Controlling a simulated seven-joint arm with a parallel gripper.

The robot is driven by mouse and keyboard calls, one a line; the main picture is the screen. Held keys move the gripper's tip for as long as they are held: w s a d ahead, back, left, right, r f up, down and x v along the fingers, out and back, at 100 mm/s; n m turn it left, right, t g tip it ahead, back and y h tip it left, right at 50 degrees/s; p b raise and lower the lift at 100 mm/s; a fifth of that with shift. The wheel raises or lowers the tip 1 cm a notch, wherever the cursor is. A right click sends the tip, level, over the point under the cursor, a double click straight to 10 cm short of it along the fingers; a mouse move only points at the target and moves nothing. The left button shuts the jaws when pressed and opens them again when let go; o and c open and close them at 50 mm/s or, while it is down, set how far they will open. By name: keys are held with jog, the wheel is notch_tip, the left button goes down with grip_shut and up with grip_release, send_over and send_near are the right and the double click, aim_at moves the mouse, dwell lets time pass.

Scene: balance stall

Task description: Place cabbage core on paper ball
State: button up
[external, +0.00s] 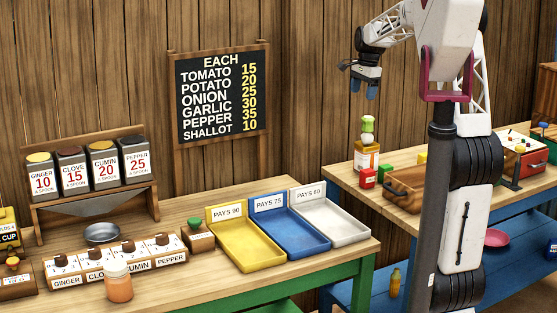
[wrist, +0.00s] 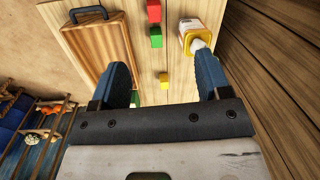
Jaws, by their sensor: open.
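In the external view a small pale green-and-white lump (external: 368,125), which looks like the cabbage core, sits over a whitish rounded piece (external: 367,138), possibly the paper ball. Both are stacked above an amber jar with a white label (external: 367,159). They are too small to identify surely. My gripper (external: 365,90) hangs above this stack, apart from it, with blue fingers.
Red (external: 368,178) and green (external: 387,174) blocks stand by the jar, a yellow block (external: 422,158) farther right. Yellow (external: 243,259), blue (external: 296,238) and white (external: 341,234) trays fill the front table's right end. A plank wall stands behind.

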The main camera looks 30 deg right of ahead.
jog(key=s+a+n, duration=0.4)
jog(key=s+a, duration=0.3)
jog(key=s, duration=0.4)
jog(key=s+a+n, duration=0.4)
jog(key=s+a, duration=0.3)
jog(key=s, duration=0.3)
jog(key=s+a+f+n, duration=0.2)
jog(key=s, duration=0.5)
jog(key=s+a+f+n+t, duration=0.1)
jog(key=s+a+f+n, duration=0.1)
jog(key=s, duration=0.4)
jog(key=s+a+f+n+h, duration=0.1)
jog(key=s+a+f+n, duration=0.1)
jog(key=s+f+n, duration=0.2)
jog(key=s, duration=0.3)
jog(key=shift+s+f+t, duration=0.25)
jog(key=shift+s+t, duration=0.05)
